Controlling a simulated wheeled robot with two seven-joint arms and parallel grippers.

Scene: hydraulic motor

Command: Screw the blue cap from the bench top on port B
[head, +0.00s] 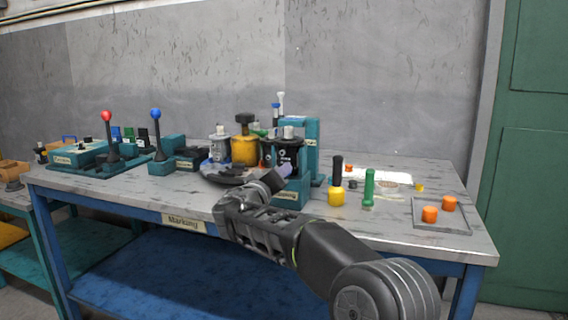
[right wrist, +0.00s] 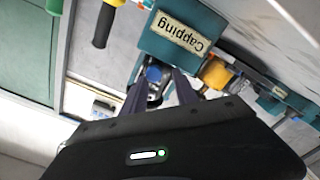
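A black motor (head: 289,153) with a pale top stands in the teal capping station (head: 313,135), right of the middle of the bench. My right gripper (head: 284,173) is at the front of this station, close to the motor. In the right wrist view its two dark fingers (right wrist: 160,80) are apart. A small blue round part (right wrist: 153,73), probably the blue cap, shows between or beyond the fingertips, against the black motor (right wrist: 155,92). I cannot tell whether it sits on the port, and the port letters are unreadable. My left gripper is out of view.
A tray (head: 440,225) with orange caps (head: 430,214) lies at the right edge. A yellow canister (head: 244,148) and a grey one (head: 219,145) stand left. Levers stand farther left.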

